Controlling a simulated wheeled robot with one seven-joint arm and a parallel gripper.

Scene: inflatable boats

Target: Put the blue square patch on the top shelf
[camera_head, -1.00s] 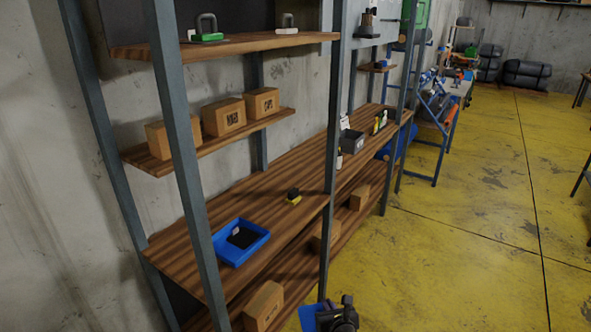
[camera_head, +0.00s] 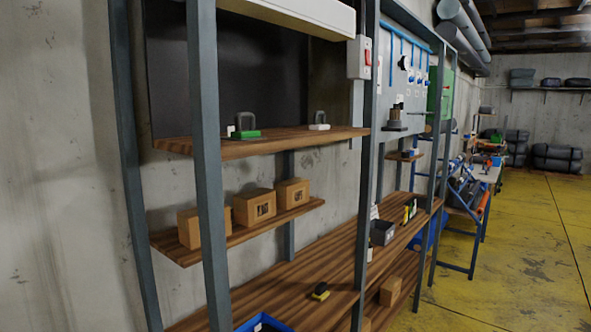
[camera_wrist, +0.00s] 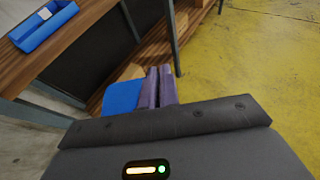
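The blue square patch (camera_wrist: 121,97) shows in the wrist view, sticking out to the left of my gripper's fingers. My gripper (camera_wrist: 159,86) has its two fingers close together, shut on the patch; the fingers hide part of it. It is out in front of the shelving, over the side near the yellow floor. Neither gripper nor patch shows in the head view. The top shelf (camera_head: 290,142) is a wooden board in the head view, carrying a green-based item (camera_head: 246,128) and a white-based item (camera_head: 319,121). Bare board lies between them.
Grey posts (camera_head: 209,190) stand at the shelf's front. Cardboard boxes (camera_head: 254,206) sit on the narrow shelf below. Yellow floor (camera_head: 520,270) is clear to the right.

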